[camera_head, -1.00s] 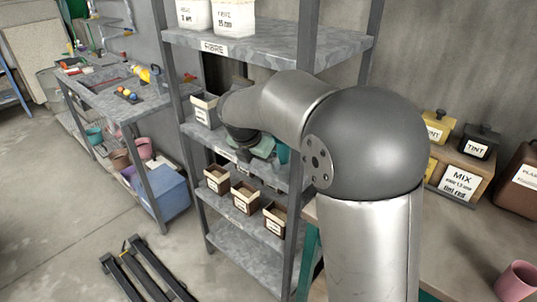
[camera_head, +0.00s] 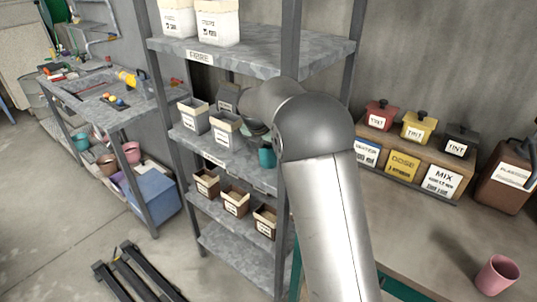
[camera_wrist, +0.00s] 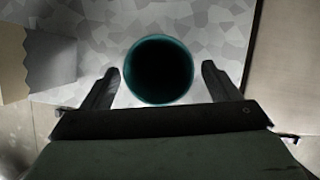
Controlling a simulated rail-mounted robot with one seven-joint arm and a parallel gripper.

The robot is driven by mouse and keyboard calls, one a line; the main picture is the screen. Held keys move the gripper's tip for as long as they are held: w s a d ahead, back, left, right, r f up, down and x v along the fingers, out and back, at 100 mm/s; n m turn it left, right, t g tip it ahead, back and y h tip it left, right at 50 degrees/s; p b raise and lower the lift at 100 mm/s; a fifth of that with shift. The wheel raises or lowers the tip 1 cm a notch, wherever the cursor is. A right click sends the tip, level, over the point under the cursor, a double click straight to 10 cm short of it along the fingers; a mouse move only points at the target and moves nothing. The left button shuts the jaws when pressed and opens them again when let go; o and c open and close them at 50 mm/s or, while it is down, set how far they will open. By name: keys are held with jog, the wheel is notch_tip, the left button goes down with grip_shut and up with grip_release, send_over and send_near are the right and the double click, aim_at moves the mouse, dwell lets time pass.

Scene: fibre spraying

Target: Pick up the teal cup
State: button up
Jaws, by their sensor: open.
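The teal cup (camera_head: 267,158) stands on the middle shelf of the rack, near its right end, partly hidden by my arm. In the wrist view the teal cup (camera_wrist: 158,70) is seen from above as a dark round opening with a teal rim. My gripper (camera_wrist: 158,82) is open, with one finger on each side of the cup and a gap on both sides. The cup lies between and a little beyond the fingertips in that view. In the head view my gripper is mostly hidden behind my arm.
White cartons (camera_head: 225,129) stand left of the cup on the same shelf; a carton edge (camera_wrist: 45,60) shows in the wrist view. Brown boxes (camera_head: 236,200) sit on the shelf below. A rack post (camera_head: 291,40) rises close by. A pink cup (camera_head: 497,275) stands on the right bench.

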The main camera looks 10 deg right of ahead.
jog(key=shift+x, duration=1.5)
jog(key=c, duration=1.1)
jog(key=shift+o, duration=0.2)
